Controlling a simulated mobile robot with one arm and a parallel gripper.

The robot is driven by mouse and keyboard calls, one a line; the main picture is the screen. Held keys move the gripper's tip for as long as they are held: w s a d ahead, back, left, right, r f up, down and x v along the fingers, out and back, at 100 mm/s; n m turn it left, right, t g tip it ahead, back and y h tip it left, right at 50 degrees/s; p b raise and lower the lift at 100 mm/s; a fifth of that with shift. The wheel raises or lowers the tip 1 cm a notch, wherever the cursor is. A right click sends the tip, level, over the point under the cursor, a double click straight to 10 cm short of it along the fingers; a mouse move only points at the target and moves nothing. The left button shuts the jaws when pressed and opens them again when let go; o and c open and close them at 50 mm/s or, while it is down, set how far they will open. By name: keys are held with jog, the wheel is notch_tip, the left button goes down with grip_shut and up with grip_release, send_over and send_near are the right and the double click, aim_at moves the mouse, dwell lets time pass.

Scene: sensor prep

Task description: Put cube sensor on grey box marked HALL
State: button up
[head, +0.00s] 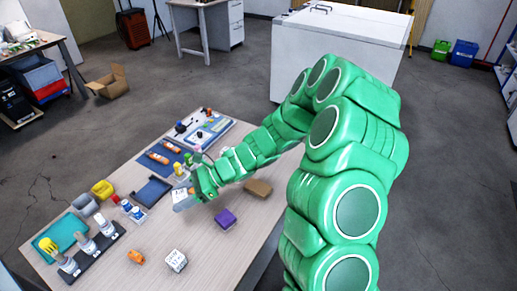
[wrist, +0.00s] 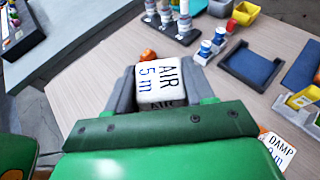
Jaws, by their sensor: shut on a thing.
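My gripper (head: 186,202) is over the table's middle. In the wrist view my gripper (wrist: 160,92) is shut on a white cube sensor (wrist: 158,80) with "AIR 5 m" on its top face. The held cube is hard to make out in the head view. Another white cube with dark lettering (head: 175,260) stands on the table near the front edge. A white labelled thing reading "DAMP" (wrist: 280,150) shows at the right of the wrist view. I cannot make out a grey box marked HALL in either view.
An orange piece (head: 136,257), a purple block (head: 225,218) and a brown box (head: 258,188) lie on the table. A dark rack of bottles (head: 92,250), blue-capped bottles (wrist: 212,44) and a dark blue tray (wrist: 250,66) are further left. Bare tabletop surrounds the purple block.

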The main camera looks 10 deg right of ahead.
jog(key=w+d+r+m+t+h, duration=0.1)
jog(key=w+d+m+t, duration=0.3)
jog(key=d, duration=0.6)
jog(key=w+d+m+t+h, duration=0.25)
jog(key=w+d, duration=0.45)
jog(key=d, duration=0.4)
jog(key=w+d+r+m+t, duration=0.1)
jog(key=w+d+m+t, duration=0.35)
jog(key=d, duration=0.55)
jog(key=shift+n+h, duration=0.25)
jog(key=shift+n, duration=0.15)
jog(key=w+f, duration=0.2)
jog(key=w, duration=0.2)
jog(key=w+d+f, duration=0.1)
jog(key=w+f, duration=0.2)
jog(key=w, duration=0.1)
jog(key=w+f, duration=0.3)
jog(key=w, duration=0.1)
jog(key=shift+w+d, duration=0.15)
jog(key=shift+w, duration=0.2)
jog(key=shift+w+d+f, duration=0.15)
jog(key=shift+w+f, duration=0.3)
jog(key=shift+w, duration=0.05)
jog(key=shift+w+f, duration=0.4)
jog(key=shift+f, duration=1.6)
jog(key=shift+f, duration=0.15)
jog(key=o, duration=1)
